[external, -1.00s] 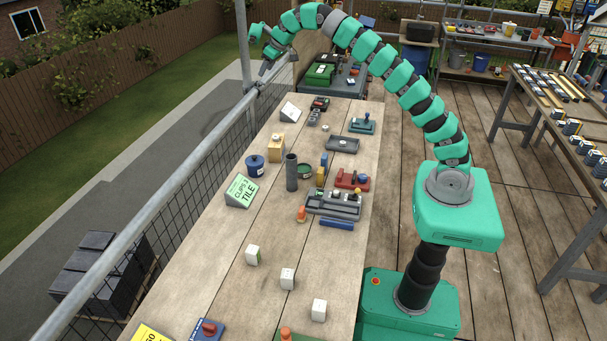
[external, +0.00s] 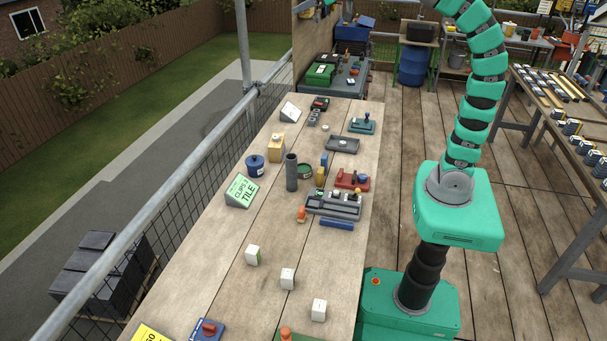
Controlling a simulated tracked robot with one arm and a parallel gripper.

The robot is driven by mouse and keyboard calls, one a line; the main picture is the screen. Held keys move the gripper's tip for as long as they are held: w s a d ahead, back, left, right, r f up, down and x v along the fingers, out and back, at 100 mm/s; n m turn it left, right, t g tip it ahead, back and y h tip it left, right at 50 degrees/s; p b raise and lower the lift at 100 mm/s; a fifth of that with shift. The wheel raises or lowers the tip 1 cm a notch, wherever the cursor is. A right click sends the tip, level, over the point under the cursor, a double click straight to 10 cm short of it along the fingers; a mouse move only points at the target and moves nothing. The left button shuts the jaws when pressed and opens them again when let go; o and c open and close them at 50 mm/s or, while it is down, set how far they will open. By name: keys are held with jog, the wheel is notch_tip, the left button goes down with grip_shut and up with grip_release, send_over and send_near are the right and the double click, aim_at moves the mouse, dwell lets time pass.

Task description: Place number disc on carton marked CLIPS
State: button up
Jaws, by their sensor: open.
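My gripper is out of view; my green arm rises past the top edge of the picture. A small pale round piece (external: 343,142), possibly the number disc, lies in a shallow dark grey tray (external: 330,147); no number is readable on it. Three small white cartons stand apart on the near half of the bench: a left one (external: 252,256), a middle one (external: 287,279) and a right one (external: 319,310). Their markings are too small to read. A green sign (external: 241,190) reading CLIPS 2 TILE stands at the bench's left side.
The long wooden bench (external: 215,270) holds a dark upright cylinder (external: 292,172), a blue pot (external: 255,165), a wooden block (external: 276,148), a grey divided tray (external: 333,207) and a red fixture (external: 352,180). A metal railing runs along the left. Bench space around the cartons is clear.

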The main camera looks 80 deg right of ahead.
jog(key=s+a+r+t, duration=0.1)
jog(key=s+r, duration=0.1)
jog(key=s, duration=0.3)
jog(key=s+a+r+t, duration=0.1)
jog(key=s+a+r, duration=0.1)
jog(key=s, duration=0.4)
jog(key=shift+a+r+t+y, duration=0.25)
jog(key=shift+r+t+y, duration=0.05)
jog(key=shift+r+y, duration=0.15)
jog(key=shift+f, duration=0.1)
